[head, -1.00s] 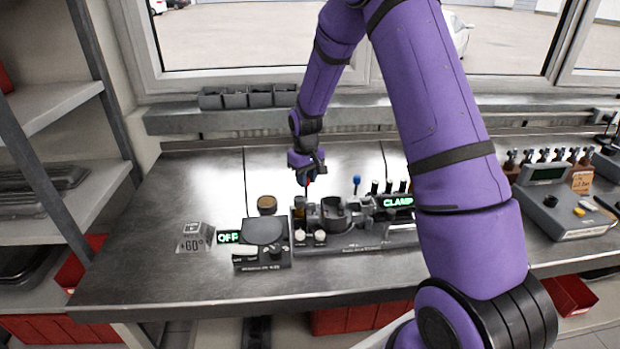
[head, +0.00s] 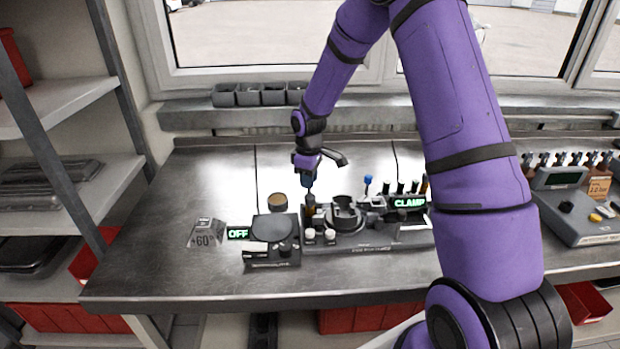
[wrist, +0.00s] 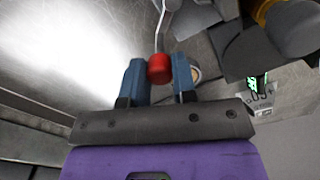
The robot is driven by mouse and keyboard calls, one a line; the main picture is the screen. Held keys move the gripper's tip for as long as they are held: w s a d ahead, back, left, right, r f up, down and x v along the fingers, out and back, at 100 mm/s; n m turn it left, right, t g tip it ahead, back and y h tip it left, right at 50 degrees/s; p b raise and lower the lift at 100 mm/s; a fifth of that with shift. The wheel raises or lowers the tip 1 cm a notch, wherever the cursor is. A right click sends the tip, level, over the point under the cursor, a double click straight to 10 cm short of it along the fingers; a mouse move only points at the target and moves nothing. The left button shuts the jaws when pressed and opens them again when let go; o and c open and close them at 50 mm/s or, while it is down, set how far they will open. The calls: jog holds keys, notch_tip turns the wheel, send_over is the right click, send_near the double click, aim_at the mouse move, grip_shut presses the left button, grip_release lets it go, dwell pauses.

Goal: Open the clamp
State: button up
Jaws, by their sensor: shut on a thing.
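The clamp fixture (head: 372,241) sits on the steel bench, with a dark round holder (head: 345,214) and a green sign reading CLAMP (head: 409,202). My gripper (head: 308,188) points down at the fixture's left end. In the wrist view, my gripper (wrist: 159,76) has its blue fingers on either side of a red knob (wrist: 158,67) and is shut on it. The knob sits on the end of a thin bent metal rod (wrist: 164,25), which looks like a lever. In the head view the knob is hidden by my gripper.
A grey console (head: 574,213) is at right. The bench's left part is clear.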

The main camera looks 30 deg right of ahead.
dwell(0.4)
jog(key=o, duration=0.9)
jog(key=shift+o, duration=0.2)
notch_tip(320, 180, up, 11)
